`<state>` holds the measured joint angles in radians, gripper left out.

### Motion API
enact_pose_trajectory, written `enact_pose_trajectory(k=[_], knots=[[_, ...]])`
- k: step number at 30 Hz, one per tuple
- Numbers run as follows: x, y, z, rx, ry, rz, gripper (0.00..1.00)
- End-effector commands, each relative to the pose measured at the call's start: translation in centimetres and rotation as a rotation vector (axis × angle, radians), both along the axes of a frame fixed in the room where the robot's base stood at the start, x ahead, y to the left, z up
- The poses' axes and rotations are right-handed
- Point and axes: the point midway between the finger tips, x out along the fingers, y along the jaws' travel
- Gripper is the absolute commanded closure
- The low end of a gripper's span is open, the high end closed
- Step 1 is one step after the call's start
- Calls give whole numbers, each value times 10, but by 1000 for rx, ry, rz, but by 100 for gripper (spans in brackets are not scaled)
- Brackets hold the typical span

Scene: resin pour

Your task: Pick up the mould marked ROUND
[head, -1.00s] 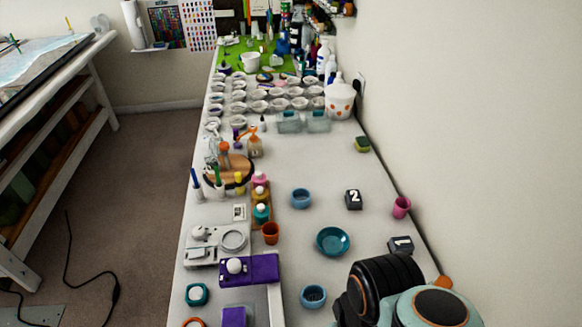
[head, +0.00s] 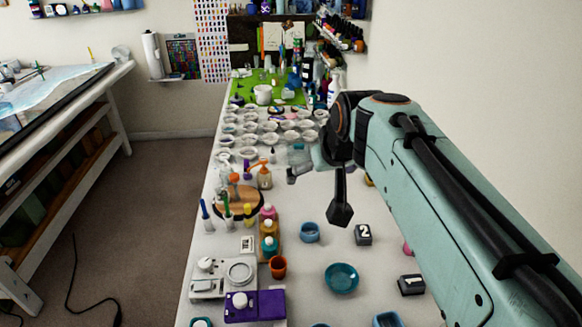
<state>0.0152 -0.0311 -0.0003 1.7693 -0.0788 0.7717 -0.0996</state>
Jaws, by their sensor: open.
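I cannot read the word ROUND on anything in the head view, so I cannot tell which thing is that mould. Small round vessels stand on the white table: a teal bowl (head: 341,278), a blue cup (head: 310,232) and an orange-brown cup (head: 278,267). A white piece with a round ring (head: 240,272) lies to their left. My gripper (head: 340,214) hangs down, dark, empty as far as I see, above the table beyond the blue cup. It is open, though its fingers are seen edge-on.
Dark blocks marked 2 (head: 363,235) and 1 (head: 411,285) stand at right. Bottles (head: 269,230), a round wooden board (head: 238,203) and a purple box (head: 255,306) stand at left. Several white cups (head: 270,139) fill the back. My arm hides part of the right side.

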Motion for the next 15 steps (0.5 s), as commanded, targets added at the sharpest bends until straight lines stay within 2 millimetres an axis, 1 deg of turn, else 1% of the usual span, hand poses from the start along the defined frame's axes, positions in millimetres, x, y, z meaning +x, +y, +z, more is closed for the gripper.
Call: enact_pose_trajectory(k=[1, 2, 3, 5, 6, 8, 9, 11, 12, 14, 15], knots=[[36, -2, -6, -3, -16, -3, 6], [56, -4, -10, -3, -28, -4, 6], [82, -6, -18, -5, -41, -7, 6], [118, -9, -38, -6, -51, -12, 6], [139, -12, -54, -5, -52, -16, 6], [167, -15, -85, -4, -42, -23, 6], [182, -18, -109, -3, -29, -28, 6], [198, -21, -148, 1, 2, -35, 6], [204, -23, -175, 3, 30, -39, 6], [207, -26, -214, 7, 78, -45, 6], [205, -27, -239, 11, 112, -48, 6]])
